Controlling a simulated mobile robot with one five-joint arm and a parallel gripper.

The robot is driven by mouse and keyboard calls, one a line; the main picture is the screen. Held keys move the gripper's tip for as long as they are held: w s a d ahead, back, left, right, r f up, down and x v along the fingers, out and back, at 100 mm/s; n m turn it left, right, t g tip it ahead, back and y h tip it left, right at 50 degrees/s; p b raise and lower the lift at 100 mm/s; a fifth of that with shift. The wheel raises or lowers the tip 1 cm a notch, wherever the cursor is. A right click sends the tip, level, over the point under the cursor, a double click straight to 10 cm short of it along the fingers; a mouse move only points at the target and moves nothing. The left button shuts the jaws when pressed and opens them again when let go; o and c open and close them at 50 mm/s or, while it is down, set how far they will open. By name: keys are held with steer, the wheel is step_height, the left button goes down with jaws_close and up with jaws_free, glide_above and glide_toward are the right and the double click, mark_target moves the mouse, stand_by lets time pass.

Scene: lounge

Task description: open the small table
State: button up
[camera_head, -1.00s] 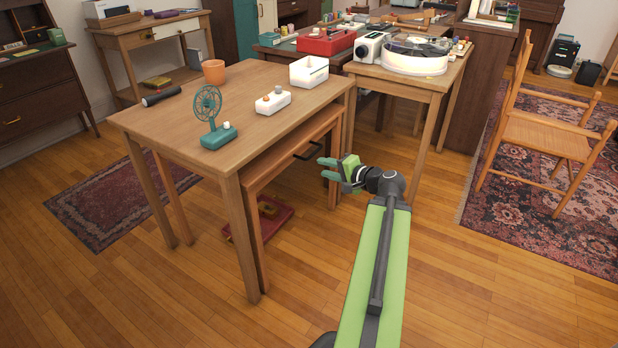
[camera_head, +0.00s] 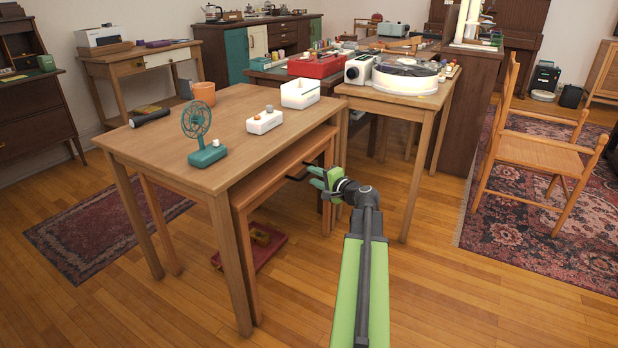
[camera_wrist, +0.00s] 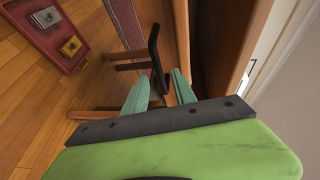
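The small table (camera_head: 262,180) is an orange-brown wooden table nested under the larger wooden table (camera_head: 230,113). A dark handle (camera_head: 297,177) sticks out from its side facing me; it also shows in the wrist view (camera_wrist: 155,52). My gripper (camera_head: 314,178) is just right of the handle in the head view. Its two teal fingers (camera_wrist: 160,82) are apart, and the handle shows between their tips in the wrist view. The fingers are not closed on it, and I cannot tell whether they touch it.
A green fan (camera_head: 202,138), a white box (camera_head: 299,93) and other items stand on the larger table. A side table with a turntable (camera_head: 405,78) stands close behind my gripper. A red tray (camera_head: 256,250) lies on the floor underneath. The floor in front is clear.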

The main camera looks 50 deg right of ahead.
mark_target(308, 173)
steer(key=x, duration=0.4)
jaws_close()
stand_by(1.4)
